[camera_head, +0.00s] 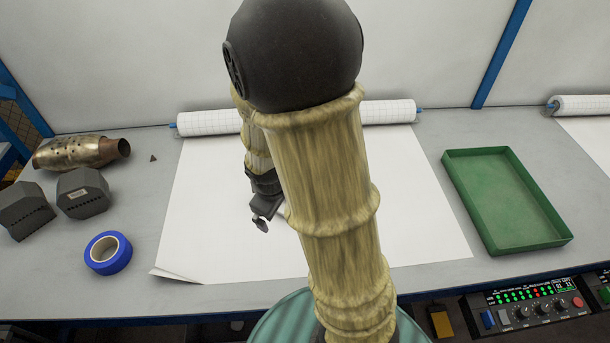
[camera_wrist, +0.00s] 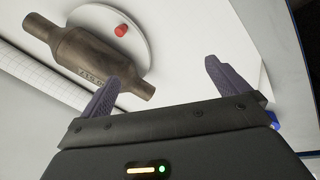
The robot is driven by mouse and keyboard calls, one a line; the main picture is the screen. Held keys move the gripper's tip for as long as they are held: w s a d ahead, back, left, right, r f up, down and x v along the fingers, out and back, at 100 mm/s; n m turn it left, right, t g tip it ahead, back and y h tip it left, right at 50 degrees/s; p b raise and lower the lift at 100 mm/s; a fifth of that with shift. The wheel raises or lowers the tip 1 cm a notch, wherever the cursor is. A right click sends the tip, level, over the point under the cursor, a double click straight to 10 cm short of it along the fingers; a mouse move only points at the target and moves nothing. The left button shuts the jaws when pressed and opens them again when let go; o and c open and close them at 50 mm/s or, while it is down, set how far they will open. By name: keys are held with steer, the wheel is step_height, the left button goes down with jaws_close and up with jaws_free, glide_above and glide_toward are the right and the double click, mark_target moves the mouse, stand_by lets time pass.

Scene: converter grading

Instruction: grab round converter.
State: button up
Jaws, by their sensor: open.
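In the wrist view a brown, rounded metal converter (camera_wrist: 88,52) with a narrow pipe at each end and stamped marks lies at the upper left. My gripper (camera_wrist: 162,75) is open with nothing between its fingers. The left finger appears close to the converter's lower pipe end; I cannot tell whether they touch. In the head view my gripper (camera_head: 262,222) is over the white paper (camera_head: 205,215), and my arm hides the brown converter. A different perforated metal converter (camera_head: 80,152) lies at the far left of the table.
A white disc (camera_wrist: 142,52) with a small red piece (camera_wrist: 121,31) is beside the brown converter. Two dark grey blocks (camera_head: 82,192) and (camera_head: 25,210) and blue tape (camera_head: 108,252) sit at left. A green tray (camera_head: 510,205) is at right, a control panel (camera_head: 535,305) below it.

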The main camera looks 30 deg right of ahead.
steer(key=w+f+n+h+p, duration=0.2)
steer(key=w+f+n, duration=0.25)
steer(key=n, duration=0.95)
steer(key=w+f+n+h+p, duration=0.2)
steer(key=w+f+n, duration=0.25)
steer(key=n, duration=0.85)
steer(key=a+r+n+h+p, duration=0.1)
steer(key=a+r+n+h, duration=0.2)
steer(key=n, duration=1)
step_height(320, 180, up, 4)
steer(key=h, duration=0.2)
steer(key=shift+w+a+n+t+h, duration=0.2)
steer(key=shift+n+t+h, duration=0.1)
steer(key=shift+t, duration=0.1)
steer(key=shift+d, duration=0.1)
steer(key=p+x, duration=0.3)
steer(key=x, duration=0.8)
steer(key=shift+d, duration=0.3)
steer(key=shift+d+f, duration=0.1)
steer(key=shift+f, duration=0.1)
